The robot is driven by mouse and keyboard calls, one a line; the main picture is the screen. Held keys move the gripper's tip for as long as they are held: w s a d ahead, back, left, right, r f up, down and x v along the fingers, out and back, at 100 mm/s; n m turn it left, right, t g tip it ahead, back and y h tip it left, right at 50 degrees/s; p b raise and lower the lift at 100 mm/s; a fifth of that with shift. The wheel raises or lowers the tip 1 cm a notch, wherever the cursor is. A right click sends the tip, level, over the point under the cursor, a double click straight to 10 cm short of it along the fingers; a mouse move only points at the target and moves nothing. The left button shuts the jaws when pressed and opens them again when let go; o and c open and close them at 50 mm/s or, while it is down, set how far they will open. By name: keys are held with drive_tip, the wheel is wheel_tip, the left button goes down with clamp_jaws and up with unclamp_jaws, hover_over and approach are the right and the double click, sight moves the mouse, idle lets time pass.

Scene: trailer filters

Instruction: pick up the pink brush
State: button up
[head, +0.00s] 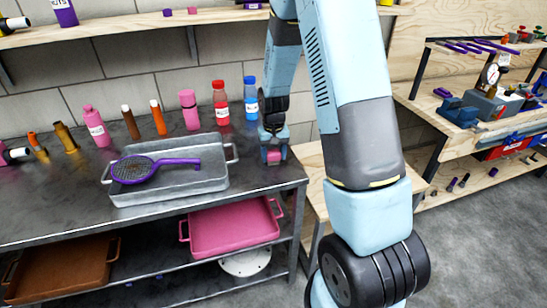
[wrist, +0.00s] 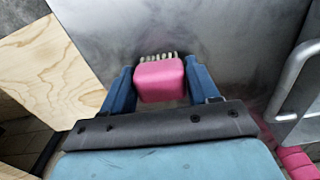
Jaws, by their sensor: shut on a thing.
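The pink brush (wrist: 159,82) is between the two blue fingers of my gripper (wrist: 160,74) in the wrist view, with its pale bristles pointing away from my wrist. In the head view, my gripper (head: 273,152) points down over the right end of the grey metal table (head: 265,186), and the pink brush (head: 274,157) shows as a small block at its tips. The gripper is shut on the brush. I cannot tell whether the brush touches the table top.
A metal tray (head: 212,185) holding a purple strainer (head: 134,169) stands left of my gripper. A red bottle (head: 221,104) and a blue bottle (head: 251,102) stand behind. A pale wooden surface (head: 312,180) lies right of the table edge.

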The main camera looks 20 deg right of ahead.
sight(274, 153)
drive_tip(key=shift+c, duration=1.4)
drive_tip(key=shift+r, duration=0.25)
drive_tip(key=r, duration=0.3)
drive_tip(key=shift+s+a+r, duration=0.1)
drive_tip(key=shift+s+r, duration=0.1)
drive_tip(key=shift+s, duration=0.1)
drive_tip(key=s+r, duration=0.3)
drive_tip(key=s, duration=0.1)
drive_tip(key=s+a+r, duration=0.1)
drive_tip(key=s+r, duration=0.2)
drive_tip(key=s, duration=0.1)
drive_tip(key=s+a+r, duration=0.1)
drive_tip(key=s+r, duration=0.2)
drive_tip(key=s, duration=0.2)
drive_tip(key=shift+s+a+r, duration=0.1)
drive_tip(key=shift+a, duration=0.15)
